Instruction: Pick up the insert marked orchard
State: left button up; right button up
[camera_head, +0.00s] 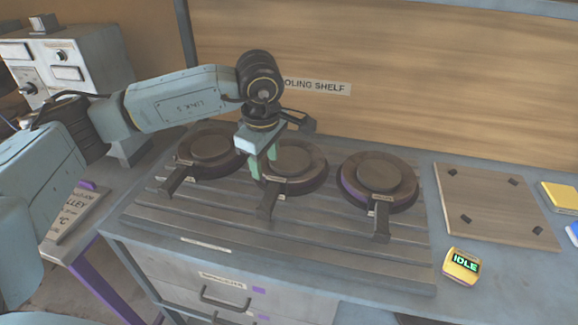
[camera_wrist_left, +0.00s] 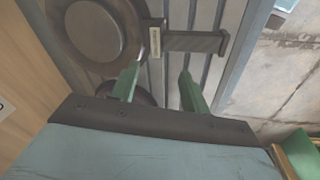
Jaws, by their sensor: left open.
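Three round dark plates with bar handles sit in a row on a slatted rack (camera_head: 330,238): the left plate (camera_head: 209,146), the middle plate (camera_head: 293,160) and the right plate (camera_head: 379,176). Each has a small pale label near its handle; I cannot read which says orchard. My left gripper (camera_head: 262,168) points down over the left side of the middle plate, its green fingers apart and empty. In the left wrist view the open fingers (camera_wrist_left: 158,78) are near a labelled handle (camera_wrist_left: 192,41) of a round plate (camera_wrist_left: 96,30). My right gripper is not in view.
A wooden board (camera_head: 495,205) with dark corner pads lies at the right. A yellow box (camera_head: 461,266) reading IDLE stands near the front edge. A wooden wall panel (camera_head: 420,80) labelled as a cooling shelf rises behind. Drawers (camera_head: 225,290) are below the rack.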

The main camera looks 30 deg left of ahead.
aim_at(269, 178)
pick_arm(q)
jog(key=shift+w+f, duration=0.1)
jog(key=shift+f, duration=0.45)
jog(key=shift+w+f, duration=0.15)
jog(key=shift+f, duration=0.45)
jog(key=shift+w+f, duration=0.15)
jog(key=shift+f, duration=0.45)
jog(key=shift+w+a+f, duration=0.1)
jog(key=shift+w+f, duration=0.05)
jog(key=shift+f, duration=0.45)
jog(key=shift+w+a+f, duration=0.1)
jog(key=shift+w+f, duration=0.05)
jog(key=shift+f, duration=0.65)
jog(key=c, duration=0.5)
grip_shut()
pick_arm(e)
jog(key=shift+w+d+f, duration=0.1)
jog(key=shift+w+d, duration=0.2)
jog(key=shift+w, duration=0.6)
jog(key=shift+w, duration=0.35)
